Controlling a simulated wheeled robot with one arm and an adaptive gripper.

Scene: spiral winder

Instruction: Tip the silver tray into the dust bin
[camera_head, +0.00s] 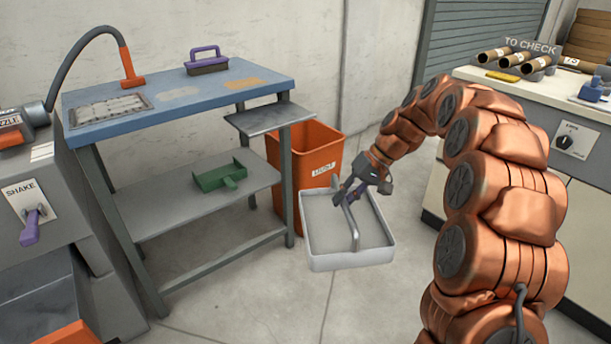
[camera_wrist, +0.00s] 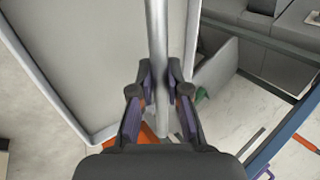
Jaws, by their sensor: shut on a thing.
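The silver tray (camera_head: 326,262) hangs in the air in front of the dust bin, held by its raised bar handle (camera_head: 352,222). My gripper (camera_head: 351,192) is shut on that handle near its far end. In the wrist view the handle (camera_wrist: 158,40) runs between the fingers of my gripper (camera_wrist: 160,92), with the tray (camera_wrist: 90,60) beyond. The tray looks roughly level, and I see no contents in it. The orange dust bin (camera_head: 300,160) stands on the floor behind the tray, its front partly hidden by the tray and gripper.
A blue workbench (camera_head: 180,95) stands left of the bin, with a small side shelf (camera_head: 268,120) close to the bin's rim. A green holder (camera_head: 220,178) sits on its lower shelf. A white counter (camera_head: 480,150) is at the right. The floor in front is clear.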

